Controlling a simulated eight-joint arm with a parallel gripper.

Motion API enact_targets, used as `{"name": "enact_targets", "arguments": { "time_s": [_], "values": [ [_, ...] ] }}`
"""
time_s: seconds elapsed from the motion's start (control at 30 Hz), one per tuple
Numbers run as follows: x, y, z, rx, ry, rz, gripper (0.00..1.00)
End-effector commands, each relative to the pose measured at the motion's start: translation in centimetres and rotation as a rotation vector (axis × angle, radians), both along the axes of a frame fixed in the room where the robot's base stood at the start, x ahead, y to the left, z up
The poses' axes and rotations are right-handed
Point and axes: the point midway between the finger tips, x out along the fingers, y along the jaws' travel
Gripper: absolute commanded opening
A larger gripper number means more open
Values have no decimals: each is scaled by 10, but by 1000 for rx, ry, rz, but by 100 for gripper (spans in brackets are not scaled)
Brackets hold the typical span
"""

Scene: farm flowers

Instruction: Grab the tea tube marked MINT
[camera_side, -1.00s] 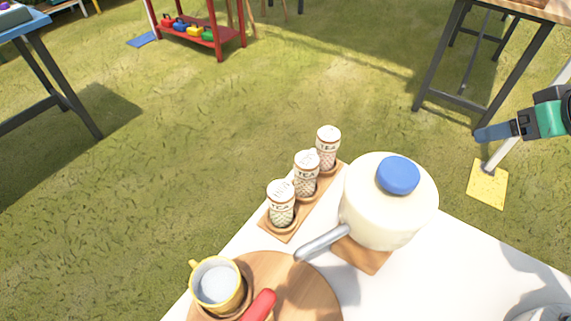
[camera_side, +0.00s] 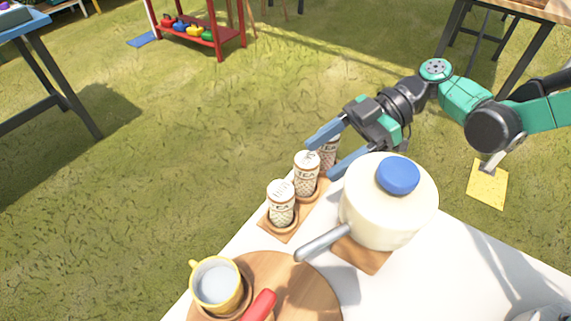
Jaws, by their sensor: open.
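Three patterned tea tubes stand upright in a row on a wooden tray (camera_side: 275,233) at the table's far edge. The near tube (camera_side: 281,205) and the middle tube (camera_side: 306,174) show the word TEA.
A cream pot (camera_side: 388,215) with a blue knob and grey handle stands close to the right of the tubes. A yellow cup (camera_side: 217,285) and a red-handled item (camera_side: 259,306) rest on a round board (camera_side: 300,287) in front.

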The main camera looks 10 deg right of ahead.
Motion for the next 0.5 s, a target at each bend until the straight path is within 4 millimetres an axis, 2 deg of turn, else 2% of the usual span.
{"name": "enact_targets", "arguments": {
  "time_s": [0.27, 0.5],
  "values": [
    [-7, 16, -10, 86, -50, 90, 65],
    [-17, 46, -22, 83, -49, 89, 65]
  ]
}}
